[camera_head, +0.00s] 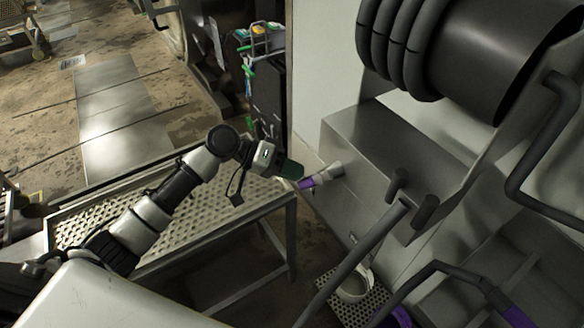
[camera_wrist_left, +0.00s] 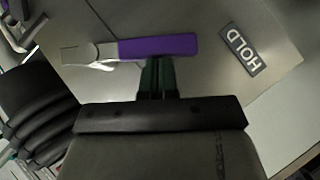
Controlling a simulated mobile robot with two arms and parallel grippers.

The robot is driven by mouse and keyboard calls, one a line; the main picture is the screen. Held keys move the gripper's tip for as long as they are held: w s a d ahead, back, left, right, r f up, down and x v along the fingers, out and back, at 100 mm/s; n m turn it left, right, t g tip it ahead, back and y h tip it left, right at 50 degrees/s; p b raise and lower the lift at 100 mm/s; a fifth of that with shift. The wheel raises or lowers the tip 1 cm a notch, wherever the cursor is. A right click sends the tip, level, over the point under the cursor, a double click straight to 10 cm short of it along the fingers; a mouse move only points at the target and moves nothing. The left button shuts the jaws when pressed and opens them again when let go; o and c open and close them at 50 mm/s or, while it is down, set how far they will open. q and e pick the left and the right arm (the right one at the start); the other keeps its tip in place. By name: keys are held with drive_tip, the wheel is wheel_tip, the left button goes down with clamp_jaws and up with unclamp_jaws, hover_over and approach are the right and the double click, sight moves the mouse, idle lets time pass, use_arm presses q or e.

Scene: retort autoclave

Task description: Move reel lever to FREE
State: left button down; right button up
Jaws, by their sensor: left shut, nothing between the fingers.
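The reel lever has a purple grip (camera_head: 306,184) and a pale metal end (camera_head: 330,173), and sticks out from the side of the grey metal housing under the hose reel. In the left wrist view the lever's purple grip (camera_wrist_left: 158,46) lies crosswise just beyond my fingertips. A dark label reading HOLD (camera_wrist_left: 243,51) is to the right of the grip. My left gripper (camera_head: 298,176) is shut and empty, its dark green fingers (camera_wrist_left: 157,70) at the purple grip. I cannot tell whether they touch it. No FREE label is visible. My right gripper is not in view.
The black hose reel (camera_head: 460,50) stands above the grey housing (camera_head: 400,140). A perforated metal table (camera_head: 240,200) lies under my left arm. Dark bars and handles (camera_head: 395,210) stick out at the lower right. A pale ring-shaped fitting (camera_head: 356,286) sits low near the floor.

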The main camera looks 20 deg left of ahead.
use_arm(q)
drive_tip(key=shift+s+d+f+h, duration=0.1)
drive_tip(key=shift+d+f+h, duration=0.05)
drive_tip(key=shift+f+h, duration=0.15)
drive_tip(key=shift+b, duration=0.3)
drive_tip(key=shift+s+d+f+n+g+h+b, duration=0.15)
drive_tip(key=shift+s+d+f+n+h+b, duration=0.1)
drive_tip(key=shift+f+n+h+b, duration=0.25)
drive_tip(key=shift+s+d+f+n+g+h+b, duration=0.1)
drive_tip(key=shift+d+f+n+g+h+b, duration=0.1)
drive_tip(key=shift+f+n+h+b, duration=0.3)
drive_tip(key=s+d+f+n+t+h+b, duration=0.1)
drive_tip(key=s+d+n+t+h+b, duration=0.2)
drive_tip(key=d+n+h+b, duration=0.3)
drive_tip(key=shift+s+f+n+h+b, duration=0.4)
drive_tip(key=shift+s+n, duration=0.5)
drive_tip(key=shift+n, duration=0.6)
drive_tip(key=shift+d+r, duration=0.15)
